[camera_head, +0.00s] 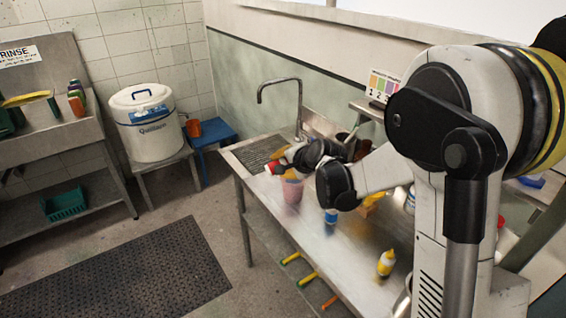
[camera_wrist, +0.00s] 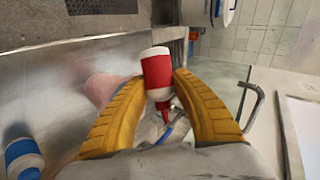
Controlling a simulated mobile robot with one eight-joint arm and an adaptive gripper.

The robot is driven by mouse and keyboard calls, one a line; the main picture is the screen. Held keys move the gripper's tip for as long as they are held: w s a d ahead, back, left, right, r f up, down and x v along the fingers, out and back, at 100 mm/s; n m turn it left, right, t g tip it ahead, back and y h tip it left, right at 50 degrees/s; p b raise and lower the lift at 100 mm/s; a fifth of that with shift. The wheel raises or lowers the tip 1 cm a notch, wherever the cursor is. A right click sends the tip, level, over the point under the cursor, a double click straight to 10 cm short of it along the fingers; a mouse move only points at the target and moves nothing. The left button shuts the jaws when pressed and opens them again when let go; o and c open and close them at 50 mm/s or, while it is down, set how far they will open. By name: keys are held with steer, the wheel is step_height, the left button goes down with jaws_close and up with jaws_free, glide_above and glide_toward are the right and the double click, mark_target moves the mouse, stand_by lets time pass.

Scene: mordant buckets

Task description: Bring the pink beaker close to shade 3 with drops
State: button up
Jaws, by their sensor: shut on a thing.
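The pink beaker (camera_head: 292,192) stands on the steel bench, just below my gripper (camera_head: 283,166) in the head view. In the wrist view the pink beaker (camera_wrist: 101,88) shows partly behind the left yellow finger. My gripper (camera_wrist: 158,90) is shut on a red dropper bottle (camera_wrist: 157,72) with a white base and a red nozzle. In the head view the red bottle (camera_head: 270,169) is small and beside the beaker's upper left. The shade card (camera_head: 381,86) with colour patches stands at the back; its numbers are too small to read. The beaker's contents are not clear.
A blue bottle (camera_head: 331,217) and a yellow bottle (camera_head: 386,262) stand on the bench (camera_head: 310,246). A tall tap (camera_head: 299,100) rises behind my gripper. A white drum (camera_head: 152,133) and a rinse station (camera_head: 50,135) are at the left. The bench's front middle is clear.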

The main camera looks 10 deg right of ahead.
steer(key=shift+f+m+y+b, duration=0.2)
steer(key=shift+m+y+b, duration=0.3)
steer(key=shift+m+y, duration=0.5)
steer(key=m+y+b, duration=0.1)
steer(key=y+b, duration=0.1)
steer(key=shift+a+m+y, duration=0.1)
steer(key=shift+m+y, duration=0.2)
steer(key=shift+y, duration=0.1)
steer(key=shift+d+r+m+t+y+b, duration=0.2)
steer(key=shift+r+m+t+y+b, duration=0.15)
steer(key=shift+m+y+b, duration=0.65)
steer(key=shift+d+r+m+t+y+b, duration=0.15)
steer(key=shift+r+m+t+y+b, duration=0.35)
steer(key=shift+b, duration=0.55)
steer(key=shift+r, duration=0.1)
